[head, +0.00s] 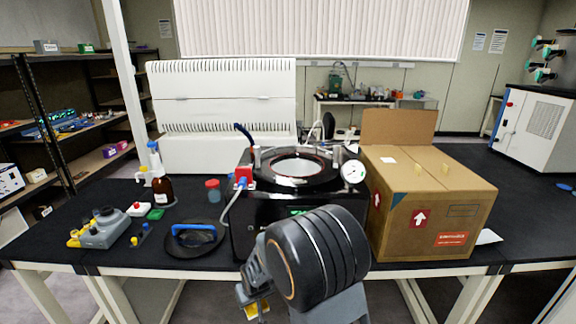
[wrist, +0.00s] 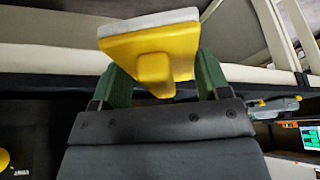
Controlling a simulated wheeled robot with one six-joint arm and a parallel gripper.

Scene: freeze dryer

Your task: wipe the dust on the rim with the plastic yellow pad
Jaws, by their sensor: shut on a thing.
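The yellow pad (wrist: 152,48) has a knob-like grip and a pale grey layer along its far edge. My gripper (wrist: 153,80) is shut on the pad's grip, with a green finger on each side. In the head view the pad (head: 257,309) shows low in front of the table, below its front edge, and my arm covers part of the gripper. The rim (head: 268,177) is the round opening on top of the black freeze dryer (head: 242,222). It has a reddish ring around a pale middle. Dust on it is too small to make out.
A cardboard box (head: 425,225) with an open flap stands close to the dryer's right. A round black lid (head: 192,246) with a blue handle lies to the left, near bottles and a grey device (head: 103,232). A gauge (head: 353,172) sits at the dryer's right top edge.

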